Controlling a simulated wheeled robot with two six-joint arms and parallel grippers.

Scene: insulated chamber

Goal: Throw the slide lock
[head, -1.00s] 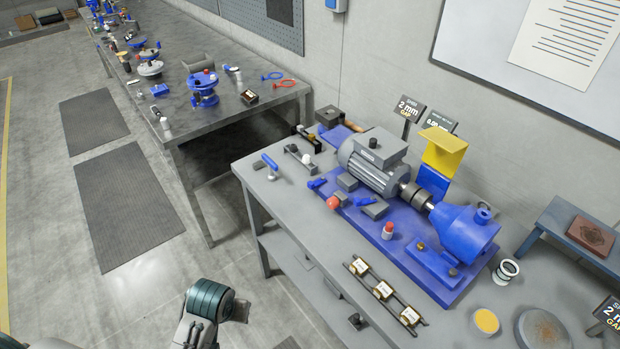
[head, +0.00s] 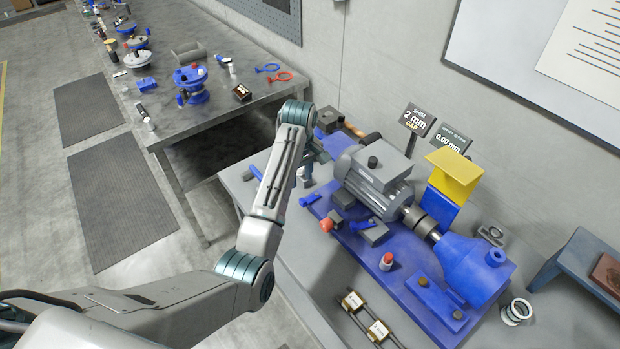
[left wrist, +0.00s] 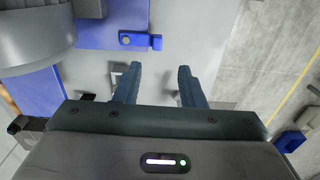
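My left gripper (head: 309,167) is over the back left part of the grey workbench, partly hidden behind my own wrist. In the left wrist view (left wrist: 157,87) its two fingers are apart with nothing between them. Grey bench top lies below the fingers. A small pale bracket-like part (left wrist: 117,76) shows beside the left finger. A blue piece with a round bolt and a small lever (left wrist: 140,40) lies beyond the fingertips. I cannot tell for sure which part is the slide lock; my arm covers much of that bench corner. My right gripper is not in view.
A grey motor (head: 374,180) sits on a blue base (head: 405,262), coupled to a blue pump housing (head: 473,268). A yellow guard (head: 455,172) and sign plates (head: 418,120) stand behind. A red knob (head: 326,225) is at the base's front. Another workbench (head: 165,80) is at left.

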